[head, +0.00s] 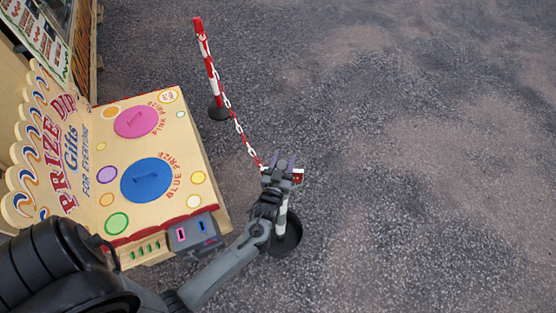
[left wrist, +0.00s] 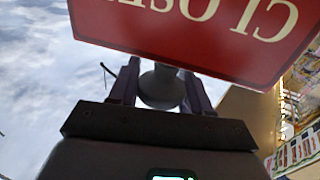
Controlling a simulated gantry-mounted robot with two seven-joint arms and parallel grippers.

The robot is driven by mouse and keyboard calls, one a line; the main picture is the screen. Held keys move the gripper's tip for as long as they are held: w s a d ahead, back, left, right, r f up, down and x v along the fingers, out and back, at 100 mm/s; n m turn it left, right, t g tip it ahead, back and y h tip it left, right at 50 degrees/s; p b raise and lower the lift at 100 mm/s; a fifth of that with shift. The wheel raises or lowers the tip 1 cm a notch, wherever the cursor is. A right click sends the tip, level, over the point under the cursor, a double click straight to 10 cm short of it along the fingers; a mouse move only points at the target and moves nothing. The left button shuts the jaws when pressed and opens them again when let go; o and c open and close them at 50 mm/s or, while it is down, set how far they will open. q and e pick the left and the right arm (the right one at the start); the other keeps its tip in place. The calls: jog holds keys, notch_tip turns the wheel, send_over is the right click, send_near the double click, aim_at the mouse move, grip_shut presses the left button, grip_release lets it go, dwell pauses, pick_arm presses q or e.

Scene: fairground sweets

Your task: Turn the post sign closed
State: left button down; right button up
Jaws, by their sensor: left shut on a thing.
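The post sign shows in the left wrist view as a red board (left wrist: 205,35) with white upside-down letters that read CLOSED, partly cut off by the top edge. Below it a grey round stem or knob (left wrist: 160,88) sits between the two fingers of my left gripper (left wrist: 158,80), which is shut on it. In the head view my left gripper (head: 279,165) is at the top of the near red-and-white post (head: 282,217), and only a small red part of the sign (head: 298,176) shows beside it. The rest is hidden by the gripper. My right gripper is in neither view.
A red-and-white chain (head: 238,125) runs from the gripped post to a second post (head: 208,60) farther back. A prize dip stall (head: 125,205) with pink and blue lids stands left of the posts, close to my left arm. The gravel ground at right is clear.

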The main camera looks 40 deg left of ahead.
pick_arm(q)
jog(key=shift+r, duration=0.1)
dwell(0.3)
jog(key=c, duration=0.6)
grip_release()
